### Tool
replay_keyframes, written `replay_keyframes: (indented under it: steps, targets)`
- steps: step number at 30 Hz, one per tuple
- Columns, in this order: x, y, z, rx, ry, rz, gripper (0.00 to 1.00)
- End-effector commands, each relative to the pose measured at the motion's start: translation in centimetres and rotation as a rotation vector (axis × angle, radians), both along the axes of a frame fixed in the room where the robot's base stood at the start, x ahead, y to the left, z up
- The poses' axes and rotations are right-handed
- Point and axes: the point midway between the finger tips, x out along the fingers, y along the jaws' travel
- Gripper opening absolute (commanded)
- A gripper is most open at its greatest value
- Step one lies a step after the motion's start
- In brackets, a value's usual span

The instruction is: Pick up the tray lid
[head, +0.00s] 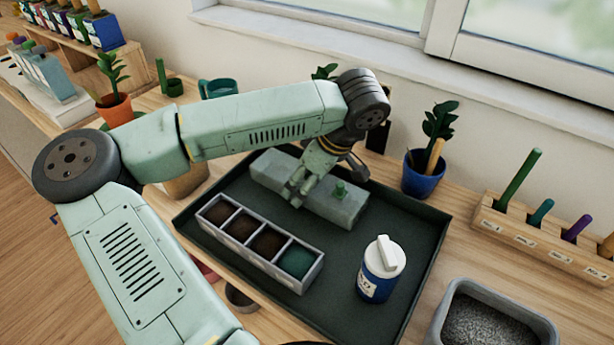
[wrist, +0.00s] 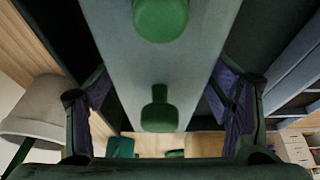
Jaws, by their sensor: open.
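The tray lid (head: 335,208) is a long pale grey-green piece with green knobs on top. It sits in the dark tray (head: 428,255), behind the planter tray, with its left part partly covered by my gripper. In the wrist view the lid (wrist: 158,72) runs up the middle, with two green knobs in line on it. My gripper (head: 325,180) is over the lid; in the wrist view its open fingers (wrist: 163,115) stand apart on either side of the lid. I cannot tell whether they touch it.
A grey planter tray (head: 262,246) with brown and teal compartments lies in front of the lid. A blue white-capped canister (head: 379,270) stands to the right. A blue plant pot (head: 424,177) stands behind the tray's right side, and a gravel bin (head: 490,320) is at front right.

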Motion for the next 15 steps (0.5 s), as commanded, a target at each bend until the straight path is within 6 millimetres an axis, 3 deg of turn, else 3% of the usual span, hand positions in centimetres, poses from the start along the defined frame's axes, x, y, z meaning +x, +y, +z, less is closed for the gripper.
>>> replay_keyframes:
  steps: [8, 15]
  targets:
    - [0.09, 0.14, -0.44, 0.000, -0.001, 0.000, 0.73]
    - [0.09, 0.12, -0.41, -0.001, -0.001, 0.000, 0.58]
